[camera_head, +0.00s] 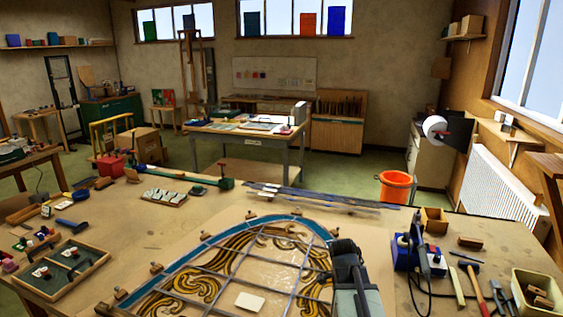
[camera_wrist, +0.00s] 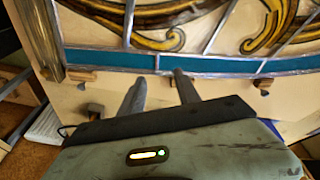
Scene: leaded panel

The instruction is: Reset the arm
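My arm reaches in from the bottom right of the head view, and my gripper (camera_head: 344,248) is over the right side of the leaded panel (camera_head: 262,262). The fingertips are hard to make out there. In the wrist view the two dark fingers of my gripper (camera_wrist: 160,80) stand apart with nothing between them. They point toward the panel's blue border (camera_wrist: 225,64). The panel has an arched blue edge, amber scrolls and grey lead lines. It lies on the workbench (camera_head: 125,215). I cannot tell whether the fingers touch it.
Small wooden blocks (camera_head: 205,235) line the panel's edge. A pale card (camera_head: 250,301) lies on the panel. A blue soldering station (camera_head: 405,250) and hand tools (camera_head: 473,290) lie right of my arm. A compartment tray (camera_head: 62,268) is at left. An orange bucket (camera_head: 396,188) stands beyond the bench.

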